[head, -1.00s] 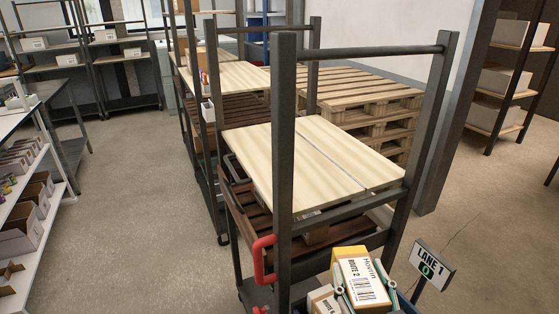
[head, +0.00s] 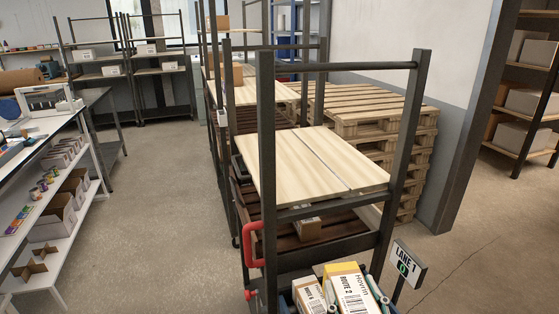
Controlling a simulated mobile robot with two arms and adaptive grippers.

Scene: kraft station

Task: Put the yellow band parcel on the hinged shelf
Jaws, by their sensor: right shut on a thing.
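The yellow band parcel (head: 352,293) is a box with a yellow top edge and a white label reading ROUTE 2, at the bottom edge of the head view. My right gripper (head: 356,290) is shut on it, with pale teal fingers at its sides; the lower part is cut off by the picture edge. The hinged shelf (head: 290,165) is a pale wooden board with a lengthwise seam, lying flat and bare in the dark metal rack cart. The parcel is in front of and below the shelf, apart from it. My left gripper is not in view.
Another labelled box (head: 308,293) stands close left of the parcel. The cart's dark post (head: 267,150), top bar (head: 345,66) and red handle (head: 253,243) frame the shelf's near side. A LANE 1 sign (head: 405,262) stands to the right. Pallets (head: 375,120) are stacked behind.

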